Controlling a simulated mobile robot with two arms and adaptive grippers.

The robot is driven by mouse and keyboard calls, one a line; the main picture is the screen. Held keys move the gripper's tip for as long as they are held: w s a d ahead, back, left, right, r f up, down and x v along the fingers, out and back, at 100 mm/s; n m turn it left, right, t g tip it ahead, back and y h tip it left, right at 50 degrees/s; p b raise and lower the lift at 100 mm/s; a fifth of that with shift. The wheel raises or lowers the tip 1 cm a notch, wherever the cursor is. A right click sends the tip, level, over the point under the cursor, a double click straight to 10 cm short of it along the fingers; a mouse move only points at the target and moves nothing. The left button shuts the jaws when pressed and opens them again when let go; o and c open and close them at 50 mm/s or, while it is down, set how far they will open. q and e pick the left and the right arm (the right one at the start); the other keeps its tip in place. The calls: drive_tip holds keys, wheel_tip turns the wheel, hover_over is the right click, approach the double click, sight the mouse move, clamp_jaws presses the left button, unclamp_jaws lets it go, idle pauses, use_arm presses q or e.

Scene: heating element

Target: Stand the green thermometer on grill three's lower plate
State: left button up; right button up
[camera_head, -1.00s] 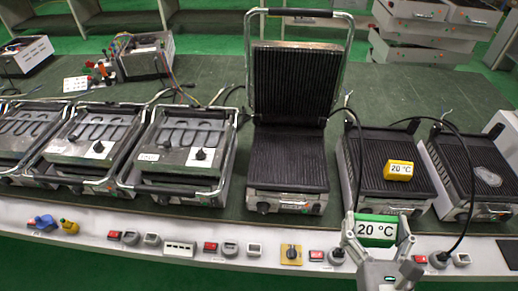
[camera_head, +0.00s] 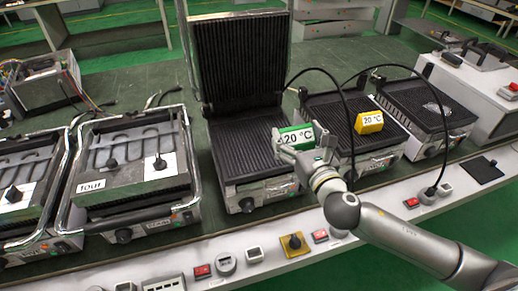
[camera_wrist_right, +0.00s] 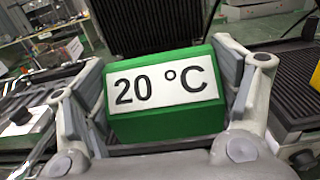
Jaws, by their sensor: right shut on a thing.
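My right gripper (camera_head: 306,153) is shut on the green thermometer (camera_head: 296,134), a green block with a white label reading 20 °C. In the right wrist view the thermometer (camera_wrist_right: 165,120) sits between both fingers, upright with its label facing the camera. In the head view it is at the right edge of the open grill's ribbed lower plate (camera_head: 241,145); I cannot tell whether it touches the plate. That grill's upper plate (camera_head: 238,60) is raised behind. My left gripper is out of view.
A yellow 20 °C thermometer (camera_head: 369,122) stands on the ribbed plate to the right, where black cables arch over. Another ribbed plate (camera_head: 426,106) lies farther right. A closed grill (camera_head: 130,170) stands left. Red switches and knobs line the front ledge.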

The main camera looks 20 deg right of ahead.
drive_tip(key=w+a+f, duration=0.1)
drive_tip(key=w+f, duration=0.2)
drive_tip(key=w, duration=0.1)
drive_tip(key=w+a+f+b, duration=0.1)
drive_tip(key=w+f, duration=0.2)
drive_tip(key=w, duration=0.1)
drive_tip(key=w+a+f, duration=0.1)
drive_tip(key=w+f, duration=0.2)
drive_tip(key=w, duration=0.1)
drive_tip(key=shift+w+a+b, duration=0.4)
drive_tip(key=shift+w+f, duration=0.15)
drive_tip(key=shift+w+a+f+b, duration=0.15)
drive_tip(key=shift+f+b, duration=0.25)
drive_tip(key=shift+f, duration=0.5)
drive_tip(key=shift+w+d+f+b, duration=0.1)
drive_tip(key=shift+f+b, duration=0.25)
drive_tip(key=shift+f, duration=0.55)
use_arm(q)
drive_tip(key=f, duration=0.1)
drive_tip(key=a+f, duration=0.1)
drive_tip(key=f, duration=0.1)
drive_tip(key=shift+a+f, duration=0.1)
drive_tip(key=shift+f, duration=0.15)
use_arm(e)
drive_tip(key=shift+f, duration=0.1)
drive_tip(key=o, duration=1)
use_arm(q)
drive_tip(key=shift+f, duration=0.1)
use_arm(e)
drive_tip(key=shift+o, duration=0.2)
